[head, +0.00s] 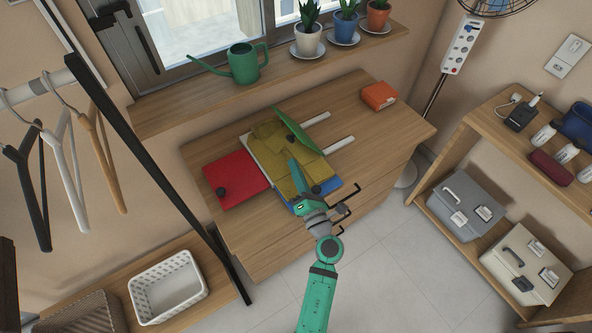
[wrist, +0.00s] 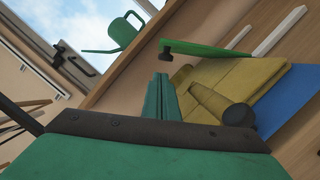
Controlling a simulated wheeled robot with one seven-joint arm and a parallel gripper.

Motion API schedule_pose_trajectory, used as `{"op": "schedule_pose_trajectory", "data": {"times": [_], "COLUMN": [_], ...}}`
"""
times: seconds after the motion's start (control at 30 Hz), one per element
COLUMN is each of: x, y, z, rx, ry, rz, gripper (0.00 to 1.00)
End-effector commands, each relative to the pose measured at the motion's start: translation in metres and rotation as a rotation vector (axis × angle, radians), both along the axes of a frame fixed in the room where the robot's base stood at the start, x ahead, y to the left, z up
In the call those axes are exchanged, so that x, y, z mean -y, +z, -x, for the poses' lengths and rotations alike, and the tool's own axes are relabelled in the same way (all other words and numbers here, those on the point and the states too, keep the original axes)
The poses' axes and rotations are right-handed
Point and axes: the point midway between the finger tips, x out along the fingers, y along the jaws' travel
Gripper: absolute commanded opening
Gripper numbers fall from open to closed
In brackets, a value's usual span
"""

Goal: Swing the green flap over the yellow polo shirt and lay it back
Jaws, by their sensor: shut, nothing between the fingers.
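The yellow polo shirt (head: 268,139) lies folded on a folding board on the wooden dresser; it also shows in the wrist view (wrist: 218,74). The green flap (head: 296,130) stands tilted up at the shirt's far right side, seen nearly edge-on. In the wrist view the green flap (wrist: 206,49) has a dark knob at its left end. My gripper (head: 292,163) is shut and empty over the shirt, on the near side of the flap. In the wrist view my gripper (wrist: 162,82) appears apart from the flap. Part of the shirt is hidden by my arm.
The red flap (head: 238,174) lies flat at left, with a dark knob. A blue panel (head: 326,187) shows under the shirt's near edge. White rails (head: 339,145) extend right. An orange item (head: 379,96) sits at the dresser's far right. A green watering can (head: 243,65) stands on the sill.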

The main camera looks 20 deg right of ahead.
Motion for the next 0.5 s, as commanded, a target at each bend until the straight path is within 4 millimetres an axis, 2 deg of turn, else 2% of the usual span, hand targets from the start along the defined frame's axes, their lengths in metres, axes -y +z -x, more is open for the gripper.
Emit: {"op": "schedule_pose_trajectory", "data": {"times": [0.2, 0.33, 0.5], "x": [-0.001, -0.002, -0.003], "y": [0.006, 0.008, 0.009], "z": [-0.038, -0.054, -0.065], "rx": [0.002, 0.001, 0.000], "ry": [0.001, 0.001, 0.000], "rz": [0.000, -0.001, -0.002], "gripper": [0.00, 0.00, 0.00]}}
